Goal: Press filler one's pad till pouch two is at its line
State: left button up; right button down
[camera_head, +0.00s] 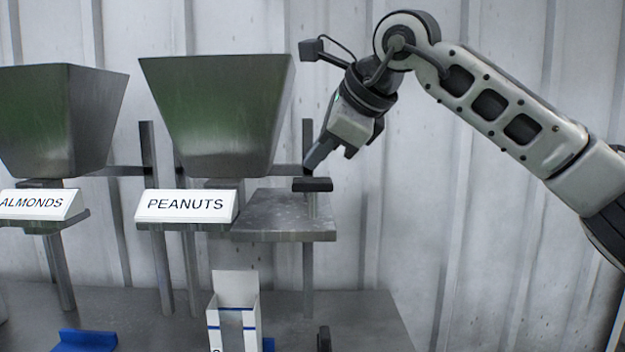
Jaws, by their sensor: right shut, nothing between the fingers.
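The peanuts filler has a tapered steel hopper (215,110) above a white sign reading PEANUTS (187,206). A dark pad (312,185) stands on a post at the right end of its steel shelf. My right gripper (311,169) is shut, tilted down, with its fingertips at the pad's top; I cannot tell whether they touch it. A white open-topped pouch (252,309) with blue line marks and a grey front strip stands below the peanuts filler. Its label is cut off at the frame's bottom, and its fill level is unclear. My left gripper is out of view.
An almonds filler with a hopper (50,120) and an ALMONDS sign (38,204) stands at the left. A blue piece (84,341) lies on the grey table (350,315). Steel posts hold the fillers. Right of the shelf is free space before a pale corrugated wall.

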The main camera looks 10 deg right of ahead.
aim_at(319, 181)
dwell(0.8)
jog(key=shift+f+b, duration=0.3)
jog(key=shift+f, duration=0.15)
jog(key=shift+f, duration=0.2)
dwell(0.3)
jog(key=shift+f+b, duration=1.3)
jog(key=shift+f, duration=0.25)
dwell(0.9)
jog(key=shift+r+p, duration=1.55)
jog(key=shift+r, duration=0.2)
jog(key=shift+r+p, duration=0.3)
jog(key=shift+r, duration=0.1)
